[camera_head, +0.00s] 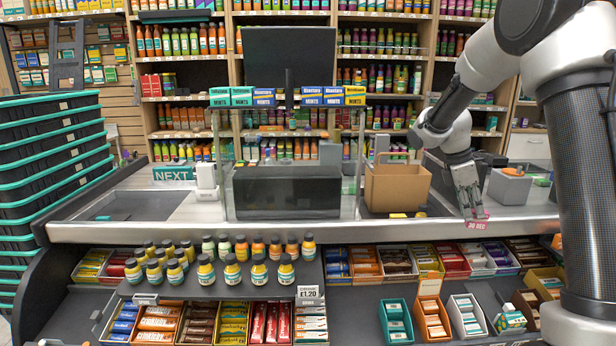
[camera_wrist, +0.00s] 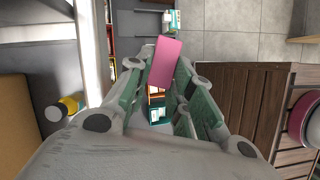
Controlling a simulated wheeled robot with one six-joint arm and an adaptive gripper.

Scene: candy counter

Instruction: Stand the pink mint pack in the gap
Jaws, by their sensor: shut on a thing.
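The pink mint pack (camera_wrist: 168,62) is held between the fingertips of my gripper (camera_wrist: 165,88) in the wrist view, with a plain pink face showing. In the head view a pink pack edge with "30 DEC" on it (camera_head: 478,224) shows under the tips of my gripper (camera_head: 470,198), at the counter's front edge. The pack is in the air. Mint packs stand on a high rack: teal ones (camera_head: 230,97) and blue and yellow ones (camera_head: 264,97) left of the monitor, and more (camera_head: 322,96) at its right. I cannot tell which space is the gap.
Below the counter (camera_head: 390,231) are a teal box (camera_head: 396,336), an orange box (camera_head: 431,334) and a white box (camera_head: 467,332) with packs. A brown bag (camera_head: 396,186) stands left of my gripper. Small bottles (camera_head: 258,270) fill a shelf at left.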

